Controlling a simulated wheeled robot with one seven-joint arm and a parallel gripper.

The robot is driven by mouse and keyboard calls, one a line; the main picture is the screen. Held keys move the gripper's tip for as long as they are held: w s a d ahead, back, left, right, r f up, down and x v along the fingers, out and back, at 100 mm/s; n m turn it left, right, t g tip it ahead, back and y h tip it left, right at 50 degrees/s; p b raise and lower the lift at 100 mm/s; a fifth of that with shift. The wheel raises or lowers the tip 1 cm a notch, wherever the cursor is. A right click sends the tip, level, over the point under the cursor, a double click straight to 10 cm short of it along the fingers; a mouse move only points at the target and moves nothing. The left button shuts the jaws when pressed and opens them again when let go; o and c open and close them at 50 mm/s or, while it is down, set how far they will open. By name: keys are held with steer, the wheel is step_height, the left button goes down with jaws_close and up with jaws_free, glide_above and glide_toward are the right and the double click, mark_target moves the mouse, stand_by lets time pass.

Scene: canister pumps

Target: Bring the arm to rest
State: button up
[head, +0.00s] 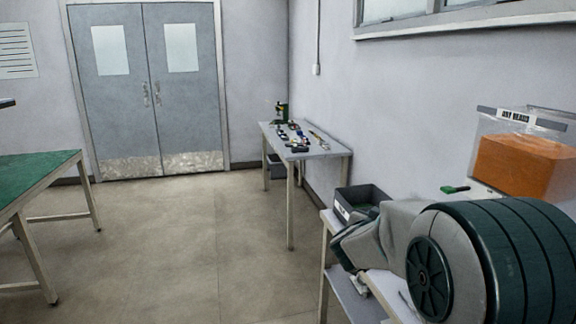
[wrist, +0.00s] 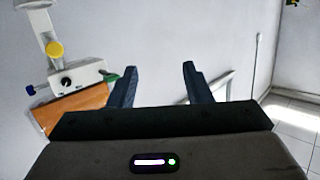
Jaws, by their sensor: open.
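My gripper (wrist: 160,75) shows in the wrist view with its two dark fingers apart and nothing between them. In the head view, large grey and dark green parts at the lower right look like my own arm, close to the camera. I cannot make out the fingertips there. The arm hides part of the near side table (head: 327,222).
A labelled clear bin with orange contents (head: 525,165) is at the right, by a dark grey box (head: 362,198). A farther table (head: 335,151) bears several small items. A green-topped table (head: 40,180) is at left. The middle floor (head: 190,235) is clear before double doors (head: 150,90).

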steer(key=s+a+f+n+g+y+p, duration=0.1)
steer(key=s+a+n+g+y+p, duration=0.15)
steer(key=s+a+n+y, duration=0.6)
steer(key=s+f+g, duration=0.2)
steer(key=s+g, duration=0.2)
steer(key=s, duration=0.7)
steer(key=s+f+g, duration=0.2)
steer(key=s+g, duration=0.1)
steer(key=s, duration=0.9)
steer(key=shift+s+a+f+m+g, duration=0.25)
steer(key=shift+a+f+m+g, duration=0.1)
steer(key=shift+m, duration=0.1)
steer(key=shift+d+y, duration=0.1)
steer(key=shift+y, duration=0.15)
